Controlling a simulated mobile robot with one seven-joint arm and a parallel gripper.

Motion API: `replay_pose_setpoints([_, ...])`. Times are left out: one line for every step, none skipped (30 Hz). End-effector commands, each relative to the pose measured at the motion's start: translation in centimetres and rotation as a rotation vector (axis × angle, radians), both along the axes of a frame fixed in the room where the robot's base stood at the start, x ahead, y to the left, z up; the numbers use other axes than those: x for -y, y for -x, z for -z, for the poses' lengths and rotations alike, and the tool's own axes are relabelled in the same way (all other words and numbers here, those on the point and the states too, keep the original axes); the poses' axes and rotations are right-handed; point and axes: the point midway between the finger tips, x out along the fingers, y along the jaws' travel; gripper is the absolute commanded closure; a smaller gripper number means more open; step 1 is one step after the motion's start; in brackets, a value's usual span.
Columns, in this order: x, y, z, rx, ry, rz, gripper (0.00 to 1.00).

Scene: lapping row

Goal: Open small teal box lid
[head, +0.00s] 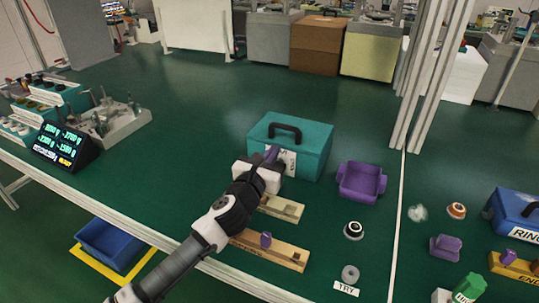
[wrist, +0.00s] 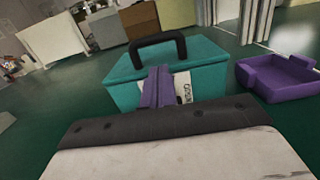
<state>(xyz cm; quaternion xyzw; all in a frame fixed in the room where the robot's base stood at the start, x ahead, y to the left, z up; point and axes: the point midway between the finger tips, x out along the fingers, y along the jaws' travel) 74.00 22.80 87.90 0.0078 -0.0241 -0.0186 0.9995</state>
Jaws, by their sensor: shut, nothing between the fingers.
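The small teal box (head: 316,158) stands on the green bench top, with a black handle (head: 285,132) on its lid and a white label on its front. Its lid looks closed. My gripper (head: 272,153) is at the front of the box, its purple fingers together in front of the label. In the wrist view the shut fingers (wrist: 157,88) point at the front of the teal box (wrist: 209,76), below the black handle (wrist: 157,46). Nothing shows between them. I cannot tell whether the fingertips touch the box. They and the gripper body hide part of the label.
An open purple tray (head: 362,181) stands right of the box. Wooden blocks (head: 270,250) lie in front, beside my arm. A black-topped round piece (head: 353,230) and a blue box (head: 513,215) are further right. The bench left of the teal box is clear up to the digital display (head: 64,147).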

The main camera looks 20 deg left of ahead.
Motion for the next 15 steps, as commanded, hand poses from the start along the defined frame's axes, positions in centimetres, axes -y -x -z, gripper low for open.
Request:
replay_pose_setpoints([0.2,-1.0,-0.3,0.000,0.004,0.002,1.00])
replay_pose_setpoints([0.2,-1.5,-0.3,0.000,0.003,0.001,1.00])
replay_pose_setpoints([0.2,-2.2,-0.4,0.001,0.002,0.002,1.00])
replay_pose_setpoints([0.2,-2.7,-0.4,0.000,0.002,0.002,1.00])
replay_pose_setpoints([0.2,-3.2,-0.4,0.001,0.002,0.002,1.00])
replay_pose_setpoints([0.3,-3.7,-0.4,0.000,0.002,0.001,1.00])
replay_pose_setpoints([0.2,-4.1,-0.4,0.001,0.002,0.001,1.00])
replay_pose_setpoints([0.2,-4.4,-0.4,0.001,0.002,0.001,1.00])
replay_pose_setpoints([0.2,-4.9,-0.4,0.001,0.001,0.001,1.00])
replay_pose_setpoints([0.2,-5.1,-0.4,0.001,0.000,0.001,1.00])
replay_pose_setpoints([0.3,-5.3,-0.4,0.001,0.001,0.001,1.00])
replay_pose_setpoints([0.3,-5.6,-0.4,0.001,0.001,0.001,1.00])
replay_pose_setpoints([0.2,-5.8,-0.4,0.001,0.001,0.001,1.00])
replay_pose_setpoints([0.2,-5.9,-0.4,0.001,0.001,0.000,1.00])
replay_pose_setpoints([0.2,-6.0,-0.4,0.001,0.001,0.000,1.00])
